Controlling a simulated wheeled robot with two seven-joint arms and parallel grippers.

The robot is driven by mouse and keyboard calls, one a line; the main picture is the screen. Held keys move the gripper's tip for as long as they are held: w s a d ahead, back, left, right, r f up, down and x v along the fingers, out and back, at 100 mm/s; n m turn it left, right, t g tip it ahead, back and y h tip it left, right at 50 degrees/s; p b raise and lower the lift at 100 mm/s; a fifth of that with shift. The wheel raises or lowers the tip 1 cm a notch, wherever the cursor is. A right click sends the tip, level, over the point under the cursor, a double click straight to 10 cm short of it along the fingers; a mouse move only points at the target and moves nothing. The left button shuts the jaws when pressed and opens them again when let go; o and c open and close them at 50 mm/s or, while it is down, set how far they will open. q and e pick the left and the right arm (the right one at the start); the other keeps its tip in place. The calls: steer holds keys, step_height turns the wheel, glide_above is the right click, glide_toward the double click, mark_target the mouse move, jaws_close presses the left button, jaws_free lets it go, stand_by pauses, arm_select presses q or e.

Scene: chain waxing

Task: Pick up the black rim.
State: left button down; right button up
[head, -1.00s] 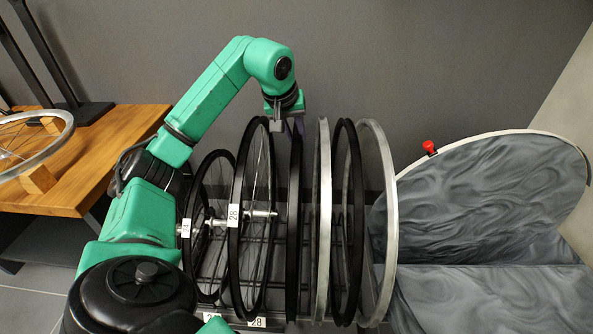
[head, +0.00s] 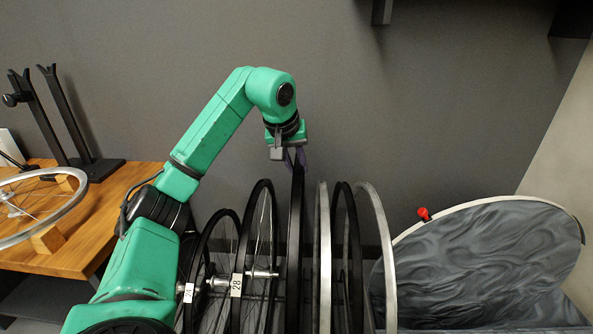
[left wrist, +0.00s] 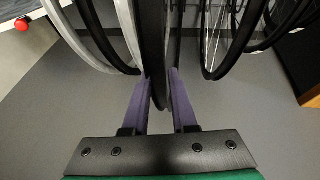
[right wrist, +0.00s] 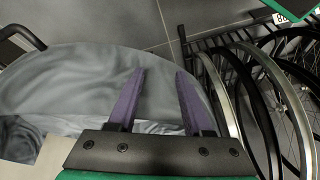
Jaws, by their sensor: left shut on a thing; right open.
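The black rim (head: 295,230) stands upright, edge-on, among a row of wheels and rims, with its top above its neighbours. My left gripper (head: 290,156) reaches down from above and is shut on the top of this rim. In the left wrist view, the rim (left wrist: 156,45) runs between the two purple fingers of the left gripper (left wrist: 160,82). My right gripper shows only in the right wrist view (right wrist: 160,76); its purple fingers are apart with nothing between them. The lower part of the rim is out of the head view.
A silver rim (head: 323,260) and another black rim (head: 353,260) stand close on the right. The wheel labelled 28 (head: 240,255) stands on the left. A grey marbled panel (head: 490,255) with a red knob (head: 424,214) is further right. A wooden table (head: 120,215) holds a silver wheel (head: 75,205).

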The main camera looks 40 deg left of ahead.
arm_select(q)
step_height(320, 180, up, 4)
steer(key=shift+r+p, duration=0.1)
steer(key=shift+p, duration=0.8)
arm_select(e)
steer(key=s+d+r+g+h, duration=0.2)
steer(key=s+d+r, duration=0.1)
steer(key=d+r, duration=0.1)
steer(key=s+d+f+p, duration=0.1)
steer(key=s+f+p, duration=0.15)
steer(key=f, duration=0.35)
steer(key=s+d+f+g+p, duration=0.1)
steer(key=d+f+p, duration=0.15)
steer(key=f, duration=0.35)
steer(key=s+d+f+p, duration=0.1)
steer(key=s+f+p, duration=0.1)
steer(key=f+p, duration=0.35)
steer(key=s+d+f+p, duration=0.2)
steer(key=s+f+p, duration=0.1)
steer(key=s, duration=0.6)
arm_select(q)
step_height(320, 180, up, 21)
steer(key=p, duration=0.9)
steer(key=shift+p, duration=0.3)
arm_select(e)
step_height(320, 180, up, 9)
steer(key=s, duration=0.2)
steer(key=shift+h, duration=0.4)
steer(key=shift+a, duration=0.1)
